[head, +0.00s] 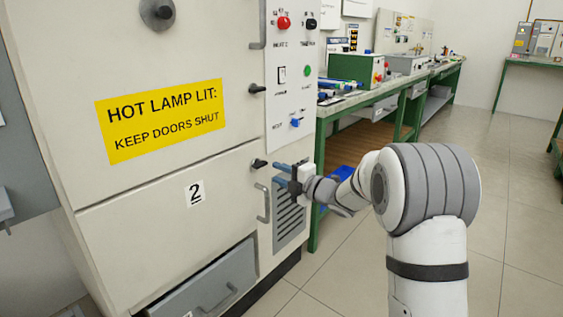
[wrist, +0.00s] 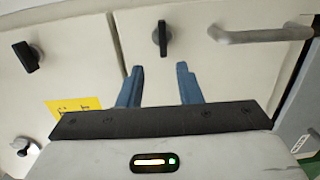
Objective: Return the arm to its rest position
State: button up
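My gripper (head: 283,173) is at the front of the tall cream cabinet (head: 165,185), near its right edge, just beside a black knob (head: 258,163). In the wrist view my gripper (wrist: 159,85) shows two blue fingers standing apart with nothing between them. The black knob (wrist: 162,37) lies beyond the fingertips, a little above the gap between them. I cannot tell how near the fingertips are to the cabinet face. My arm (head: 425,195) reaches from the lower right toward the cabinet.
A yellow sign (head: 162,120) is on the cabinet's upper door. A grey bar handle (head: 262,203) is below the knob. A drawer (head: 207,285) at the bottom looks partly pulled out. A green-framed workbench (head: 375,98) stands behind. Open tiled floor (head: 520,200) lies to the right.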

jog(key=s+d+r+m+t+h+p, duration=0.1)
jog(key=s+d+r+m+h+p, duration=0.45)
jog(key=d+r+m+p, duration=0.3)
jog(key=s+d+r+m+h+p, duration=0.4)
jog(key=d+r+m+h+p, duration=0.25)
jog(key=r+p, duration=0.45)
jog(key=s+r+m+g+p, duration=0.3)
jog(key=s+m+p, duration=0.1)
jog(key=s, duration=0.6)
jog(key=s+d+r+m+g+h+p, duration=0.1)
jog(key=s+r+m+g+p, duration=0.2)
jog(key=s+p, duration=0.4)
jog(key=s+d+r+m+g+p, duration=0.1)
jog(key=s+r+m+g+p, duration=0.2)
jog(key=s, duration=1.1)
jog(key=r+m+p, duration=0.1)
jog(key=m+p, duration=0.1)
jog(key=shift+s+r+m+g+h+p, duration=0.2)
jog(key=shift+m+g+h+p, duration=0.1)
jog(key=shift+m+g+p, duration=0.1)
jog(key=shift+c, duration=0.2)
